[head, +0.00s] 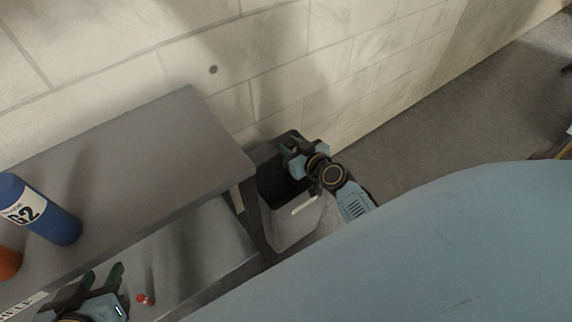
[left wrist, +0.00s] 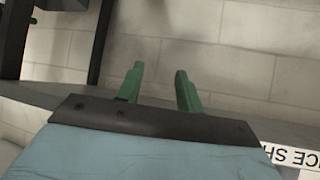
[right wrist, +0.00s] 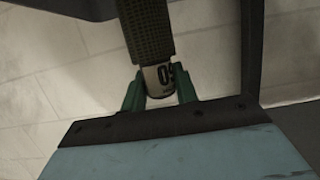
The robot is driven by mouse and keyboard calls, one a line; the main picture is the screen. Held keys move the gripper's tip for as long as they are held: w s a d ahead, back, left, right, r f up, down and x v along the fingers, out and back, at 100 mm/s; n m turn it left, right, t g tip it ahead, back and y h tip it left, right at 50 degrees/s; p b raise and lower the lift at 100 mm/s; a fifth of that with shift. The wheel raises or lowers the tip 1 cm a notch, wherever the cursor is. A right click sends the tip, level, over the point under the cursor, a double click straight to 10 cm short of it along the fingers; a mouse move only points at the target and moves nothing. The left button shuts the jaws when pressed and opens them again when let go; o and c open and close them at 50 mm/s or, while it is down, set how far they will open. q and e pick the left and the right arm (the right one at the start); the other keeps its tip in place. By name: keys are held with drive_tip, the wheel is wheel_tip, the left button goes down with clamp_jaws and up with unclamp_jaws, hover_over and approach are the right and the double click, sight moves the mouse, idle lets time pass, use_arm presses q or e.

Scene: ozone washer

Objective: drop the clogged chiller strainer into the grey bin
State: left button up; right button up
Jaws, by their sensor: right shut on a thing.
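The grey bin (head: 296,232) stands on the floor against the wall, at the right end of the shelf unit. My right gripper (head: 291,146) is over the bin's opening in the head view. In the right wrist view my right gripper (right wrist: 160,92) is shut on the strainer (right wrist: 148,30), a dark mesh cylinder with a pale end marked with dark characters. The strainer is hard to make out in the head view. My left gripper (head: 98,278) is at the lower left by the shelf's front; its green fingers stand apart and empty in the left wrist view (left wrist: 158,88).
A grey shelf unit (head: 150,150) fills the left. A blue bottle (head: 40,212) and an orange thing (head: 8,263) are on it. A small red thing (head: 146,299) lies near my left gripper. Open floor (head: 440,105) lies to the right of the bin.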

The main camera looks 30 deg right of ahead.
drive_tip(key=o, duration=1.1)
drive_tip(key=shift+s, duration=0.25)
use_arm(q)
drive_tip(key=s+a+f+g+y+p, duration=0.1)
drive_tip(key=s+a+f+g, duration=0.1)
drive_tip(key=s+f+g, duration=0.1)
drive_tip(key=shift+s+a+f+g+p, duration=0.35)
drive_tip(key=shift+s+g, duration=0.25)
drive_tip(key=shift+s, duration=0.75)
use_arm(e)
drive_tip(key=shift+v, duration=3.5)
use_arm(q)
drive_tip(key=shift+d, duration=0.1)
use_arm(e)
drive_tip(key=shift+r, duration=0.1)
